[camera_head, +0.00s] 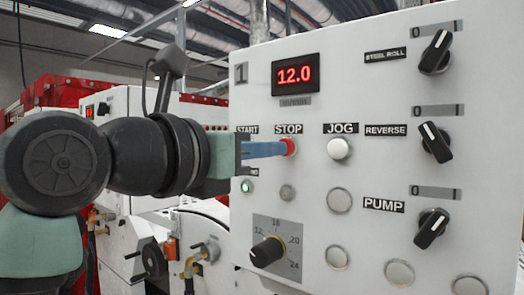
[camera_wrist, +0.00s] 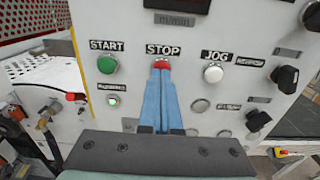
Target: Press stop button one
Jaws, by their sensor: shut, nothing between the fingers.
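The white control panel marked 1 (camera_head: 360,130) carries a red STOP button (camera_head: 290,147) under the STOP label. My gripper (camera_head: 284,149) has its blue fingers shut and empty, with the tips at the red button. In the wrist view the fingers (camera_wrist: 161,72) reach up to the lower edge of the STOP button (camera_wrist: 161,63) and cover part of it. The tips look in contact with it, but how far the button is pushed in cannot be told. The green START button (camera_wrist: 107,65) is left of it; my gripper hides it in the head view.
The white JOG button (camera_head: 338,149) is just right of STOP. A display (camera_head: 295,75) reading 12.0 is above. Black selector knobs (camera_head: 436,52) line the right side, and a dial (camera_head: 268,251) is below. A small green lamp (camera_head: 246,186) is lit under START.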

